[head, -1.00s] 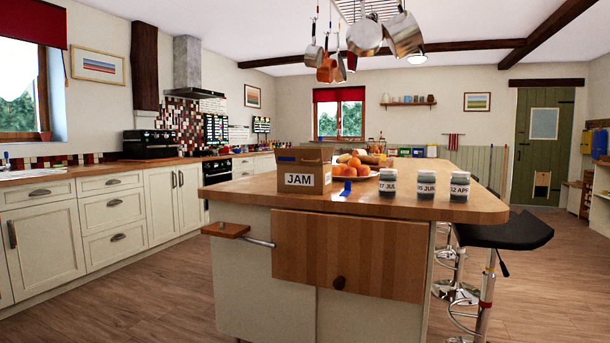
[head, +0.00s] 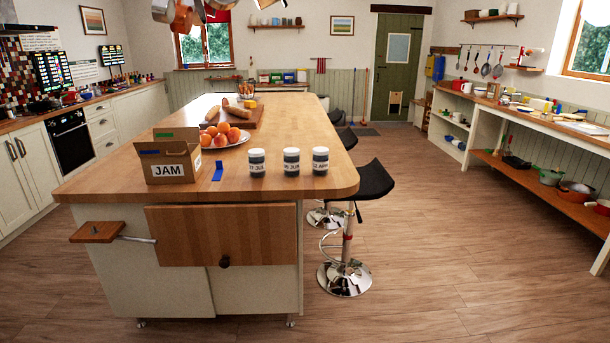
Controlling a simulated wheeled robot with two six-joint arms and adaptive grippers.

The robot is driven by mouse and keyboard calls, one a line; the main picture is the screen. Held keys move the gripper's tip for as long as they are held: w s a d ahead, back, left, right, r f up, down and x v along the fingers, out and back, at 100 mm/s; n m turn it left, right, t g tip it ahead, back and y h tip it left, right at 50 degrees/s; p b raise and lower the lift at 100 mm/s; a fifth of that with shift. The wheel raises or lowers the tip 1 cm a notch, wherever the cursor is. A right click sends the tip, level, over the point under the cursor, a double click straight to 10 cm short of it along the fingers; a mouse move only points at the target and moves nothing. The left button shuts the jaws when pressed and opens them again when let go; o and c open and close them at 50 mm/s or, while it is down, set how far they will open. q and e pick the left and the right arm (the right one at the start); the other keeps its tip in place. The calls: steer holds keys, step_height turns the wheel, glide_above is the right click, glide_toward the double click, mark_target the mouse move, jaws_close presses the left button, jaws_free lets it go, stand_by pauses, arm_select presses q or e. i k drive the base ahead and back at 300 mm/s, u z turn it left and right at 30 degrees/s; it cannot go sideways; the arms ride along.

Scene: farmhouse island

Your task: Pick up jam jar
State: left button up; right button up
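Three dark jam jars with white date labels stand upright in a row near the front right of the wooden island top. The left jar (head: 257,163) reads "17 JUL" or similar, the middle jar (head: 291,162) has a "JUN" label that is partly unclear, and the right jar (head: 320,161) seems to read "12 APR". An open cardboard box (head: 168,160) marked "JAM" stands to their left on the island (head: 110,176). Neither of my grippers is in view.
A plate of oranges and other fruit (head: 222,137) sits behind the jars, with a bread board (head: 241,119) beyond. Blue tape (head: 218,170) lies between box and jars. A black stool (head: 350,190) stands at the island's right. Open floor (head: 450,250) lies right of it.

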mark_target(320, 160)
steer(key=u, duration=0.1)
steer(key=i, duration=1.75)
steer(key=u, duration=0.35)
